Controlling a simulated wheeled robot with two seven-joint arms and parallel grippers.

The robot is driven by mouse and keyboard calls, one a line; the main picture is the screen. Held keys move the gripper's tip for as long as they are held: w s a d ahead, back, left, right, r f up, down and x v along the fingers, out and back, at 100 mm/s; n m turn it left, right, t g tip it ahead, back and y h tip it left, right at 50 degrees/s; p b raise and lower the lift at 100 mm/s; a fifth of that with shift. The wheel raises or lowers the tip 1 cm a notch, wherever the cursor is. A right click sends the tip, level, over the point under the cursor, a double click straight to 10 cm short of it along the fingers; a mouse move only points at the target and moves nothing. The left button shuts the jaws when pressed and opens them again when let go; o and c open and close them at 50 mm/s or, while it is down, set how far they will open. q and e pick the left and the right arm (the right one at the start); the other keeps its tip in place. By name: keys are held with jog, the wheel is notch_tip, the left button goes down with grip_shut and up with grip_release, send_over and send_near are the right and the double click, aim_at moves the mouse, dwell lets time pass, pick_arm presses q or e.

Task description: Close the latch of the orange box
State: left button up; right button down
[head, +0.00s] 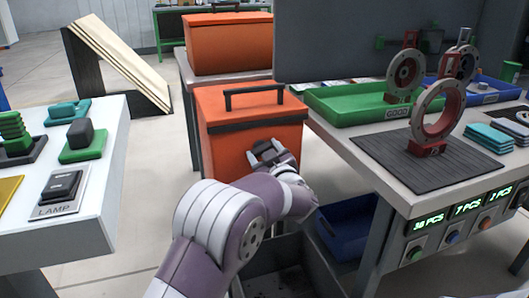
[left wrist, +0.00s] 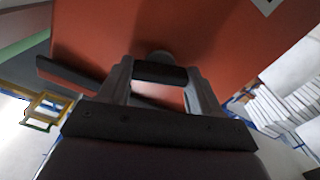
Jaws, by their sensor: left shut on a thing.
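The near orange box (head: 228,155) stands in the middle of the head view, with its lid down and a black handle (head: 253,93) on top. A dark band runs along the top of its front. My left gripper (head: 268,152) is at the box's front face, just below this band. In the left wrist view, its fingers (left wrist: 160,74) are shut on a dark piece against the orange face (left wrist: 215,35), which I take to be the latch. The gripper hides most of the latch, so its exact position cannot be told. My right gripper is not in view.
A second orange box (head: 228,45) stands behind. A blue bin (head: 345,225) is below. A white table (head: 105,160) stands at left.

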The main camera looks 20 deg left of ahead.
pick_arm(q)
jog(key=shift+f+n+b, duration=0.2)
jog(key=shift+n+b, duration=2.55)
jog(key=shift+n, duration=4.05)
jog(key=o, duration=1.1)
jog(key=shift+r, duration=0.1)
jog(key=shift+c, duration=0.2)
jog(key=p+v, duration=0.4)
jog(key=v, duration=0.8)
jog(key=shift+s+d, duration=0.25)
jog(key=shift+s, duration=0.05)
